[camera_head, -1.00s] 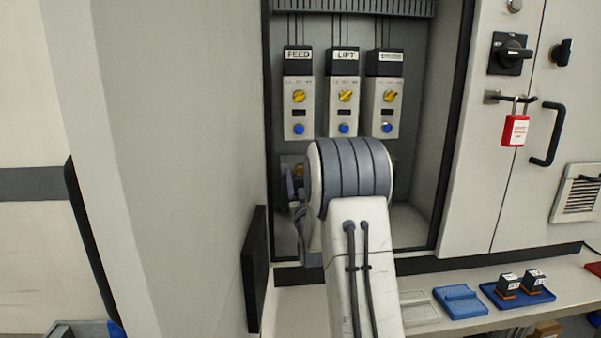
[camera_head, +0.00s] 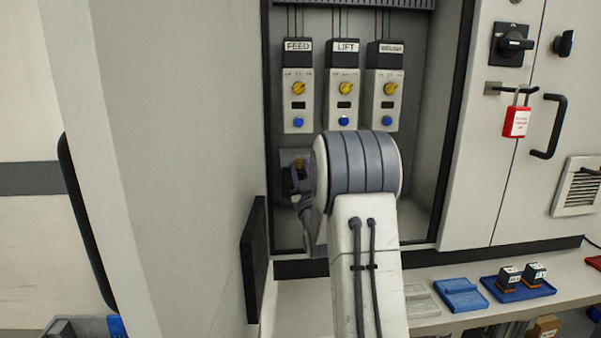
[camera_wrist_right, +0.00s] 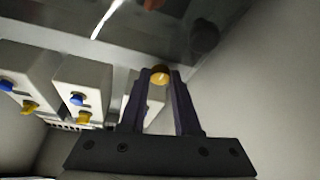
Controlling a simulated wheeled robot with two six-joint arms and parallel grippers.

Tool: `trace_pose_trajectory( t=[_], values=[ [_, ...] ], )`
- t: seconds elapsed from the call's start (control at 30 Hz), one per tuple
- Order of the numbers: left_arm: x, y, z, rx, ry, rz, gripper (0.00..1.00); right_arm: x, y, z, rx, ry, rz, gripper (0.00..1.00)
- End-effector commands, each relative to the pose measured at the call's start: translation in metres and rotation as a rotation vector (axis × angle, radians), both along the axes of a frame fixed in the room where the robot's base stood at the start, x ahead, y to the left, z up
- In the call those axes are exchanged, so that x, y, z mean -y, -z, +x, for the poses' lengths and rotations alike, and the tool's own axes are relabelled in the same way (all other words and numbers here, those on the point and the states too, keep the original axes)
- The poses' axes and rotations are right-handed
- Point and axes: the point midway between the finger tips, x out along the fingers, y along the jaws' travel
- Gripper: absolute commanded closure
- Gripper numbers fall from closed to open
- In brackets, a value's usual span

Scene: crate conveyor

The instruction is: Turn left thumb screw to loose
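A brass thumb screw (camera_head: 300,163) sits on a grey block low at the left inside the open cabinet. It also shows in the right wrist view (camera_wrist_right: 159,75), between the fingertips. My right gripper (camera_wrist_right: 161,78) has one dark finger on each side of the screw's head, with no clear gap, so it looks shut on it. In the head view the right gripper (camera_head: 297,178) is partly hidden by my own wrist, which also covers the cabinet's lower middle. Any other thumb screw is hidden there. My left gripper is not in view.
Above are three control boxes, FEED (camera_head: 298,102), LIFT (camera_head: 344,102) and a third (camera_head: 384,102), with yellow knobs and blue buttons. An open door panel (camera_head: 190,150) stands close on the left. A red padlock (camera_head: 516,122) hangs at right. A shelf with blue trays (camera_head: 462,296) lies below.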

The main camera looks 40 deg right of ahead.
Motion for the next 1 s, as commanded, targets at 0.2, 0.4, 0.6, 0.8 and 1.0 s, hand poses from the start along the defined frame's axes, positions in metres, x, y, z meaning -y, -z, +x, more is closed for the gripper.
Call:
trace_pose_trajectory(
  t=[0.2, 0.4, 0.6, 0.8, 1.0],
  values=[
    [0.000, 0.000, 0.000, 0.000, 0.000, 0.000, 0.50, 0.000, -0.001, 0.000, 0.001, 0.000, -0.001, 0.40],
    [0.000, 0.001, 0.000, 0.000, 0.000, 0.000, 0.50, -0.001, 0.001, -0.001, 0.000, 0.000, 0.001, 0.40],
    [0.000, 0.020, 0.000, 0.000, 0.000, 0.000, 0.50, -0.009, 0.013, -0.019, 0.000, 0.000, 0.001, 0.40],
    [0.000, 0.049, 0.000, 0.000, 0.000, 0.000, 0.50, -0.027, 0.031, -0.056, 0.002, 0.000, 0.001, 0.40],
    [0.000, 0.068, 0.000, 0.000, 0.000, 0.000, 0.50, -0.042, 0.041, -0.086, 0.002, 0.000, -0.001, 0.40]
  ],
)
